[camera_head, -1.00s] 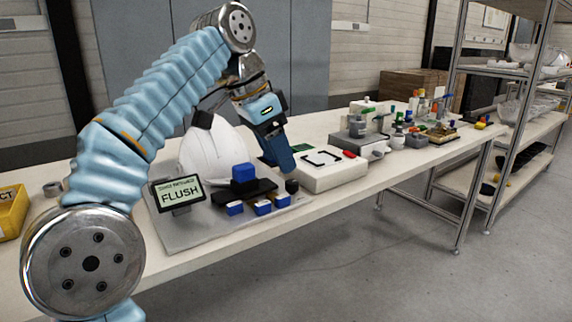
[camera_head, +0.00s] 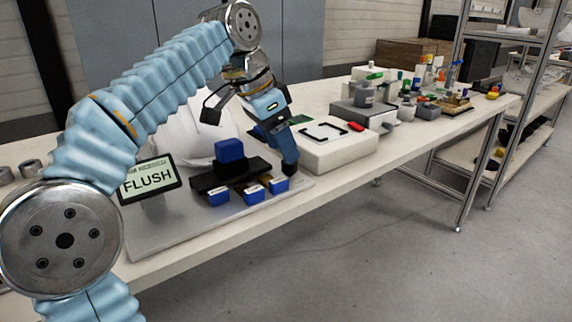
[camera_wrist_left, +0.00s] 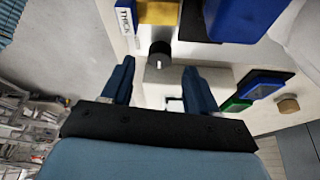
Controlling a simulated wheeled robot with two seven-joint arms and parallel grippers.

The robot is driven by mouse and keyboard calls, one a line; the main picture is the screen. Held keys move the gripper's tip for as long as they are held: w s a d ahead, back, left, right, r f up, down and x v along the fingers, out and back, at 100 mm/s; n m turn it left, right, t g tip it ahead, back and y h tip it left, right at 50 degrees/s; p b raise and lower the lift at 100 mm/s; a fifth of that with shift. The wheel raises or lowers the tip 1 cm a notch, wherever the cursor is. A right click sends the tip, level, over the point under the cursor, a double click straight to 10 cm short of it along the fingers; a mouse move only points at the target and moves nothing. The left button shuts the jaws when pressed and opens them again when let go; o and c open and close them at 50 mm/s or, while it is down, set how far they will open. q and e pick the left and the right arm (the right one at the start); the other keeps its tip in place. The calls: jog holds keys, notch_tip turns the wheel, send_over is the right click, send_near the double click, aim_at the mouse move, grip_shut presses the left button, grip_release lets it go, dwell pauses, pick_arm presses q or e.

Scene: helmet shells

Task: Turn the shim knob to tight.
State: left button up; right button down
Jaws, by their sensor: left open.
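The shim knob (camera_wrist_left: 159,54) is a small black round knob with a white mark, in the left wrist view. It stands beside a block with a yellow-brown strip and a label reading "THICK" (camera_wrist_left: 123,17). My left gripper (camera_wrist_left: 158,84) is open. Its two dark blue fingers point at the knob, which appears just ahead of and between the fingertips; I cannot tell whether they touch it. In the head view my left gripper (camera_head: 287,158) is low over the plate's right end and mostly hides the knob. A display (camera_head: 150,180) reads "FLUSH".
A white box (camera_head: 335,152) stands close right of my gripper. The table continues right with other apparatus.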

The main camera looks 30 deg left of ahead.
pick_arm(q)
jog(key=shift+b+x, duration=0.3)
jog(key=shift+x, duration=1.5)
jog(key=c, duration=1)
jog(key=shift+c, duration=0.2)
